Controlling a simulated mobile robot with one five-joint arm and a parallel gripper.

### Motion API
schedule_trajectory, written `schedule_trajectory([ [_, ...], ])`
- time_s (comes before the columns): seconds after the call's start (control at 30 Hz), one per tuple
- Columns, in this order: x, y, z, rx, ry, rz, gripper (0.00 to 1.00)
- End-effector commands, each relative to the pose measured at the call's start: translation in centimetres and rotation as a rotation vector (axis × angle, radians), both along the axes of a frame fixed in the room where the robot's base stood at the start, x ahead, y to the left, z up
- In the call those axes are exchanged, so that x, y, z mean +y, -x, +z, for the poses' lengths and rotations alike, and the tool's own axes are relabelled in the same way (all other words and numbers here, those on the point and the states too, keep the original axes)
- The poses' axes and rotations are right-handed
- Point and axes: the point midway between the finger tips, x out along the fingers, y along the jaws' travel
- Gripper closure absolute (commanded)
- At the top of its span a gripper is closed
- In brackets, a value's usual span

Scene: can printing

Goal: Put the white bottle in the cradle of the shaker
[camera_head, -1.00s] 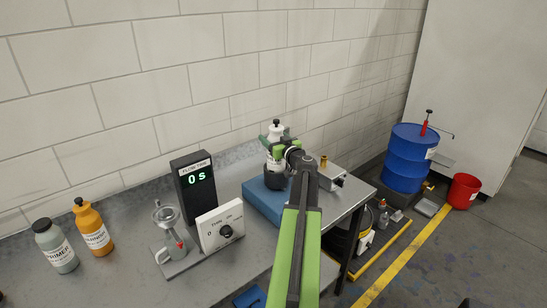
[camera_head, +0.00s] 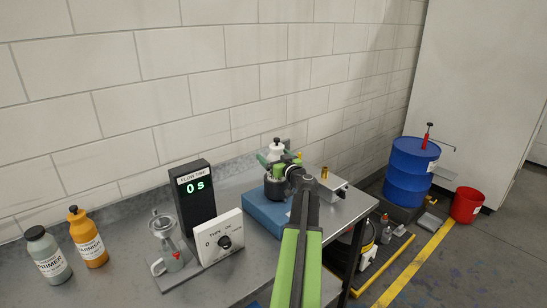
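The white bottle (camera_head: 276,150) with a black cap is upright at the shaker. Its lower part is hidden behind my gripper and the dark rim. The shaker is a blue box (camera_head: 262,213) with a dark round cradle (camera_head: 275,190) on top. The bottle's lower part appears to be down inside the cradle, but I cannot see its base. My gripper (camera_head: 279,168), with green fingers, is around the bottle just above the cradle. The view does not show clearly whether the fingers press on the bottle.
A black timer reading 0 s (camera_head: 195,200), a white dial box (camera_head: 220,238) and a cup on a stand (camera_head: 166,246) are left of the shaker. Grey (camera_head: 47,257) and orange (camera_head: 89,238) bottles stand far left. A small metal box (camera_head: 327,189) is right of the shaker.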

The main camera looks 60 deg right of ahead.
Motion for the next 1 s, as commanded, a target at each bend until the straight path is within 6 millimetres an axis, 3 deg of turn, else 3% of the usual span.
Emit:
schedule_trajectory([
  [0.33,0.1,0.4,0.4,0.000,0.000,-0.002,0.09],
  [0.7,4.6,7.9,0.3,0.000,0.000,-0.004,0.09],
  [0.83,5.5,9.7,0.3,0.000,0.000,-0.003,0.09],
  [1.0,6.0,10.5,0.3,0.000,0.000,-0.001,0.09],
])
